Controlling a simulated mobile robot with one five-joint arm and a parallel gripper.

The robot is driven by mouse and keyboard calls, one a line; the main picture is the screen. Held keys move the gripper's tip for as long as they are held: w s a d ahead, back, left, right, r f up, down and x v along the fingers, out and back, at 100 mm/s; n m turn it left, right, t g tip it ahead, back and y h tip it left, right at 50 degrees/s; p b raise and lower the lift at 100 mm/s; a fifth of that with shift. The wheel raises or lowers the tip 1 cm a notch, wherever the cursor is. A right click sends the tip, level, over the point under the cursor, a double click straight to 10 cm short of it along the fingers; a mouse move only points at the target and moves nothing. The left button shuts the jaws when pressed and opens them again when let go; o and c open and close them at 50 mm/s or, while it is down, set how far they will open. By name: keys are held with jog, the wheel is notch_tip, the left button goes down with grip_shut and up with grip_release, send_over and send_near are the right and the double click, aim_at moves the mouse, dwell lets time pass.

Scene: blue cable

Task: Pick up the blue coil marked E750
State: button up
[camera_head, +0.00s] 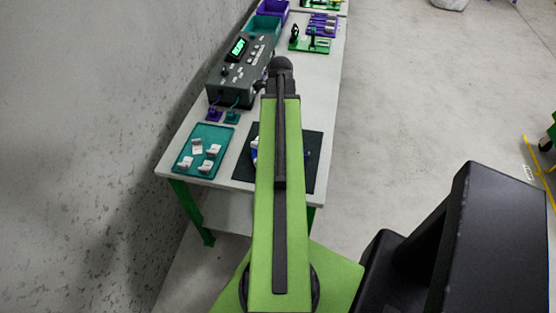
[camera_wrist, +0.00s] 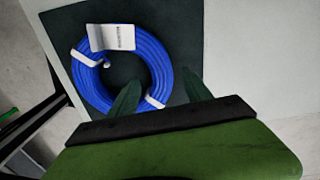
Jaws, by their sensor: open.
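The blue coil (camera_wrist: 88,88) lies flat on a dark mat (camera_wrist: 190,22) in the wrist view, with white ties around it. A white label (camera_wrist: 112,37) with a small dark print sits on its far side; I cannot read the marking. My gripper (camera_wrist: 159,78) is open, its two dark green fingers apart at the coil's near right side. The coil's right band shows between the fingertips; I cannot tell whether they touch it. In the head view my arm covers most of the coil, leaving a blue and white sliver (camera_head: 254,149), and hides my gripper.
The mat lies at the near end of a white table (camera_head: 226,168). A teal tray (camera_head: 183,163) with several white pieces is to its left. A grey device (camera_head: 236,77) with a green display stands farther back. Floor is open to the table's right.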

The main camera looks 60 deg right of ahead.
notch_tip(320, 180, down, 5)
jog(key=b, duration=0.5)
jog(key=shift+f, duration=0.2)
jog(key=shift+r, duration=0.15)
grip_shut()
jog(key=shift+d, duration=0.1)
dwell(0.8)
